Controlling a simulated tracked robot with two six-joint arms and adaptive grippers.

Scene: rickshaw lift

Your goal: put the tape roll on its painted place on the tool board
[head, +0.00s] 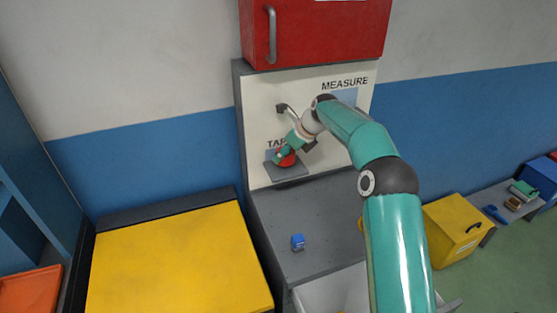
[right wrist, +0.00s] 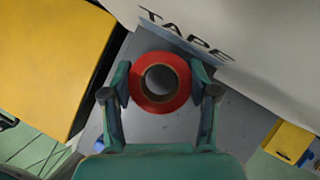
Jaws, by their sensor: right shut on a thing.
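The red tape roll (head: 287,158) is at the tool board (head: 262,105), just under the TAPE label, over a small grey ledge (head: 290,173). My right gripper (head: 284,154) is shut on it. In the right wrist view the roll (right wrist: 160,106) is a red ring with a dark hole, held between the two fingers (right wrist: 160,80). A blue painted strip (right wrist: 178,42) shows by the TAPE lettering. I cannot tell whether the roll touches the ledge or the board. My left gripper is not in view.
A grey bench (head: 325,215) with a small blue block (head: 297,242) lies below the board. A red cabinet (head: 330,35) hangs above. A yellow-topped surface (head: 175,265) is at left, and a yellow box (head: 455,228) at right. A blue patch (head: 346,97) sits under MEASURE.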

